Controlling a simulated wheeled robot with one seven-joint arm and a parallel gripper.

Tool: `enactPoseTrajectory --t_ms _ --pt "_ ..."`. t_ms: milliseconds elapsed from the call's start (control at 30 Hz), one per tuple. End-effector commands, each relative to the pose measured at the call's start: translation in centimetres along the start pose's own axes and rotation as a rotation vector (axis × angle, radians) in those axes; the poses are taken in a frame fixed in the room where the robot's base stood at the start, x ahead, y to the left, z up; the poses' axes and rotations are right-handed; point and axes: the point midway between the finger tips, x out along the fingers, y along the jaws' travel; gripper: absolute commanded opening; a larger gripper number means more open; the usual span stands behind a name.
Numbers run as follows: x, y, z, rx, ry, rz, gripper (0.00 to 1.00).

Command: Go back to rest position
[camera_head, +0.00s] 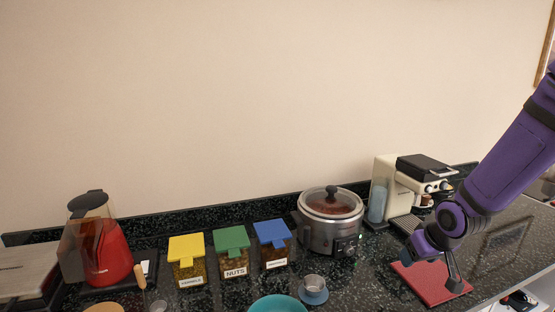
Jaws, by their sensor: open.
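My gripper (452,277) is at the end of my purple arm at the right of the head camera view. It points down and hangs over or just above a red mat (430,286) on the dark counter. One finger shows clearly; the other is mostly hidden by the wrist. Nothing shows in its grasp. I cannot tell whether the fingertip touches the mat.
On the counter stand a slow cooker (332,222), an espresso machine (405,190), a red kettle (103,250), and yellow-, green- (232,238) and blue-lidded jars. The wall above is bare.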

Motion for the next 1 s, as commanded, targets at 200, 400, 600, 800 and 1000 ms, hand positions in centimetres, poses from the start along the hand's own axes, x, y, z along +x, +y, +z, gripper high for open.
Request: enactPoseTrajectory --t_ms 200,400,600,800,1000 --pt "-5.9 -0.2 -0.5 -0.013 -0.030 0.119 0.61" --pt "-11.5 -1.0 -0.3 0.004 -0.040 0.195 0.61" --pt "-17.1 -2.3 0.6 0.038 -0.035 0.233 0.61" --pt "-22.4 -4.0 2.4 0.080 -0.017 0.230 0.61" --pt "-27.2 -5.8 5.1 0.119 0.006 0.185 0.61"
